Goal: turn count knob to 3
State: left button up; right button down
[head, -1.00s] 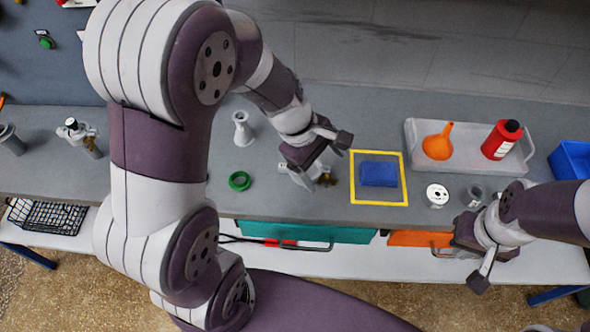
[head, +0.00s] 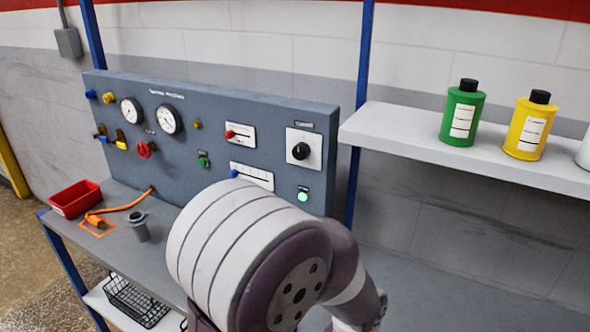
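A black round knob (head: 301,151) sits on a white square plate at the right end of the blue-grey control panel (head: 215,105). It looks like the count knob, but the small label above it and its dial marks are too small to read, so its setting cannot be told. No gripper is at the knob. One of my arms fills the lower middle, below the panel, and hides part of the bench. Neither of my grippers shows in this view.
A green lit button (head: 303,196) is below the knob. Two gauges, a red valve knob (head: 144,150) and a slider plate (head: 252,176) are further left. A shelf (head: 450,150) with green and yellow bottles juts out at right. A red bin (head: 75,198) stands on the bench at left.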

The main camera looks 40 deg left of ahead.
aim_at(301, 150)
jog(key=u, duration=1.45)
